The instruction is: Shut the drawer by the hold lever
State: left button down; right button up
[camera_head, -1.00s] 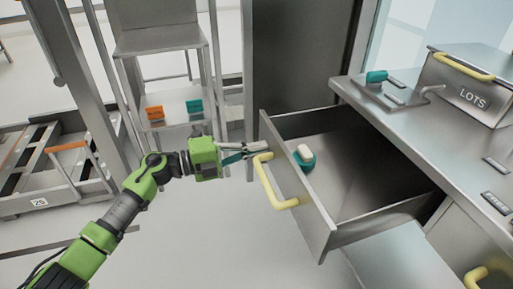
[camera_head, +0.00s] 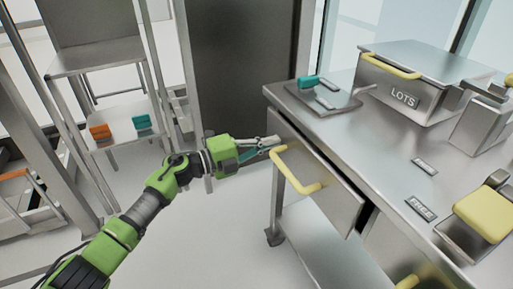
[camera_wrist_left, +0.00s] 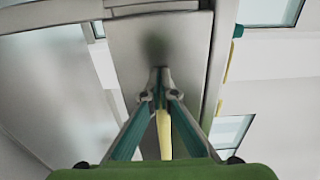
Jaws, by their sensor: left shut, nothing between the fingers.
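The grey drawer (camera_head: 338,197) with a yellow handle (camera_head: 298,178) is almost in under the counter. A narrow dark gap shows at its right edge, and its inside is hidden. My left gripper (camera_head: 274,141) is shut and empty. Its tips are at the left upper part of the drawer front, close to the handle's left end. In the left wrist view, the fingertips (camera_wrist_left: 159,78) are together in front of a grey panel; I cannot tell if they touch it. A teal-handled lever (camera_head: 307,81) lies on a plate on the counter above. My right gripper is out of view.
The grey counter (camera_head: 375,135) carries a box marked LOTS (camera_head: 405,85) and a yellow-topped device (camera_head: 483,213). Another yellow handle (camera_head: 408,283) is lower right. A rack with orange (camera_head: 100,132) and teal (camera_head: 142,123) pieces stands left. Floor between is clear.

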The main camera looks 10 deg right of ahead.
pick_arm(q)
jog(key=x, duration=0.2)
jog(key=shift+w+d, duration=0.15)
jog(key=shift+d, duration=0.2)
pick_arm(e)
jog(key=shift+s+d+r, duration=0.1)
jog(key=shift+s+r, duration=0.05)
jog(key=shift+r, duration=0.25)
pick_arm(q)
jog(key=shift+r, duration=0.15)
jog(key=shift+a, duration=0.1)
